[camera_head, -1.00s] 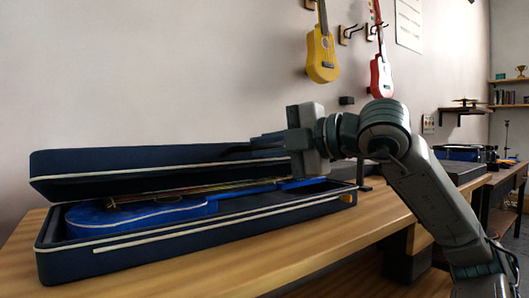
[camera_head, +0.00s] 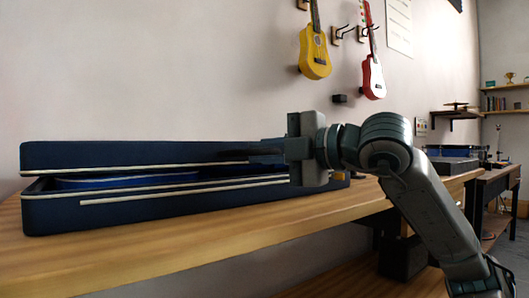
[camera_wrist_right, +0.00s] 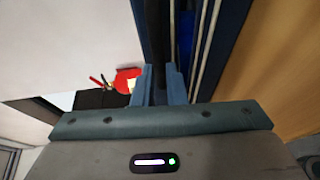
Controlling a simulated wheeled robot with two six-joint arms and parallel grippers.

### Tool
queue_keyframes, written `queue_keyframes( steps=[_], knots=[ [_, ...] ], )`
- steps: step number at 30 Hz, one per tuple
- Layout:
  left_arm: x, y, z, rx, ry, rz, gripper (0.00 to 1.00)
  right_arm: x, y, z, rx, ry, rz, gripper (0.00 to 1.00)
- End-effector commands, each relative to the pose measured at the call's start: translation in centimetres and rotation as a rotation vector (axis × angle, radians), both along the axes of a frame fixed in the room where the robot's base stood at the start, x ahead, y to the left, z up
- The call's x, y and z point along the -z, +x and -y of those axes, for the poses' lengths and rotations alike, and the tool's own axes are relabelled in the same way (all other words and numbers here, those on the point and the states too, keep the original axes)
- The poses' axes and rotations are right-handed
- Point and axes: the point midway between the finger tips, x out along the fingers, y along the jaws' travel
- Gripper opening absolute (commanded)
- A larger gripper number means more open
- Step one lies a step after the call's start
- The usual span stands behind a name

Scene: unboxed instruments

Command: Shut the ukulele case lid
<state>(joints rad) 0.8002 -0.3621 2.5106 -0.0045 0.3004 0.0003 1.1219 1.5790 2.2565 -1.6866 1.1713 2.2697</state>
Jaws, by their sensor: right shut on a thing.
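The dark navy ukulele case lies on the wooden table, its lid (camera_head: 110,155) tilted only slightly above the base (camera_head: 60,214). A narrow gap remains along the front, widest at the left. The blue ukulele (camera_head: 130,181) lies inside, mostly hidden. My right gripper (camera_head: 268,152) is shut on the lid near its right end. In the right wrist view, the gripper's blue fingers (camera_wrist_right: 159,86) are on either side of the dark lid edge (camera_wrist_right: 154,35), beside the base (camera_wrist_right: 222,60). My left gripper is out of view.
The wooden table (camera_head: 220,225) is clear in front of the case. A yellow ukulele (camera_head: 314,55) and a red one (camera_head: 373,78) hang on the wall behind. Another bench with a dark case (camera_head: 447,166) stands farther right.

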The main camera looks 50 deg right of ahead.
Motion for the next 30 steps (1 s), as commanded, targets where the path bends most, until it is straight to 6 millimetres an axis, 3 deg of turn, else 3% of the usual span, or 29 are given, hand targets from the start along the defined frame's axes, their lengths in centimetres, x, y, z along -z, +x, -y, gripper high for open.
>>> queue_keyframes(
  steps=[1, 9, 26, 27, 30],
  knots=[
    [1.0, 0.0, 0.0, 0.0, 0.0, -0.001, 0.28, 1.1, 0.0, 0.0, 0.0, 0.002, -0.001, 0.0],
    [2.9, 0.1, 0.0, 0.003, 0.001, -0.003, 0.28, 2.9, 0.0, 0.0, 0.0, 0.002, -0.001, 0.0],
    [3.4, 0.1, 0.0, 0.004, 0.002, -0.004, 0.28, 3.8, 0.1, -0.2, -0.003, -0.002, -0.014, 0.0],
    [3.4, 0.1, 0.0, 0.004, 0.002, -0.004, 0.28, 3.8, 0.1, -0.2, -0.004, -0.002, -0.014, 0.15],
    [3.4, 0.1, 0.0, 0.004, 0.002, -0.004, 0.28, 3.8, 0.1, -0.2, -0.004, -0.002, -0.013, 0.33]
  ],
)
